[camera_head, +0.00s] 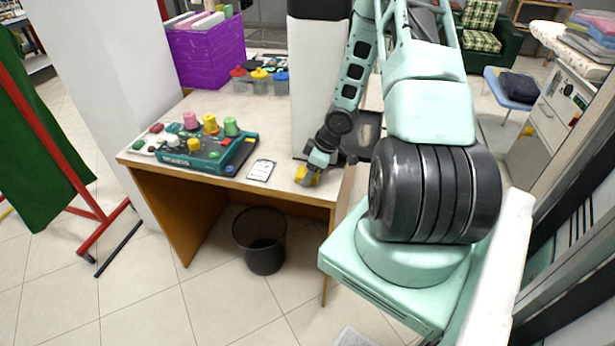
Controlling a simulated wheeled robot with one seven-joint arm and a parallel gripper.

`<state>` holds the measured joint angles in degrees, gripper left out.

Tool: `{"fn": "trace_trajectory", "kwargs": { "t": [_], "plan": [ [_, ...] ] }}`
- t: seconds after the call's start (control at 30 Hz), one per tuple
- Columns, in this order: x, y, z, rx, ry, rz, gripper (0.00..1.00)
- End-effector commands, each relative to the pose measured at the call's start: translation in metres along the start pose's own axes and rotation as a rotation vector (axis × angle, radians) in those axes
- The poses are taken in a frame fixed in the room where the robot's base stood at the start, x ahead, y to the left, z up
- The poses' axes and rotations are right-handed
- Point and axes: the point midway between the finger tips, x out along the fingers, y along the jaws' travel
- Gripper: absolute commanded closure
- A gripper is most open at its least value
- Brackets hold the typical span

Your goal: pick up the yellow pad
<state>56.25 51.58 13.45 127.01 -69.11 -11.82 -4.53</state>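A small yellow thing, seemingly the yellow pad (301,173), is at the right front part of the desk top. My gripper (309,178) points down at the yellow thing and covers part of it. The two look to be touching or very close. The fingers are small and partly hidden here, so I cannot tell whether they are open or shut on it. I also cannot tell whether the yellow thing rests on the desk or is lifted.
The desk (265,197) bears a white card (261,170), a teal device (199,161) with colored spools, lidded jars and a purple box (207,52). A white column stands close behind my gripper. A black bin (260,240) is below.

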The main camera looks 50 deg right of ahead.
Motion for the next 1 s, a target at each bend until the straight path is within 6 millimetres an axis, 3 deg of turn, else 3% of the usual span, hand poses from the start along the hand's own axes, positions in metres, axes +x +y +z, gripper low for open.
{"fn": "trace_trajectory", "kwargs": {
  "t": [0.03, 0.1, 0.57, 1.0],
  "plan": [
    [0.000, 0.000, 0.000, 0.000, 0.000, 0.000, 0.60],
    [0.000, 0.000, 0.000, 0.000, 0.000, 0.000, 0.71],
    [-0.008, -0.004, -0.004, -0.001, 0.002, 0.001, 0.71],
    [-0.063, -0.004, -0.026, 0.001, 0.001, 0.000, 0.71]
  ]
}}
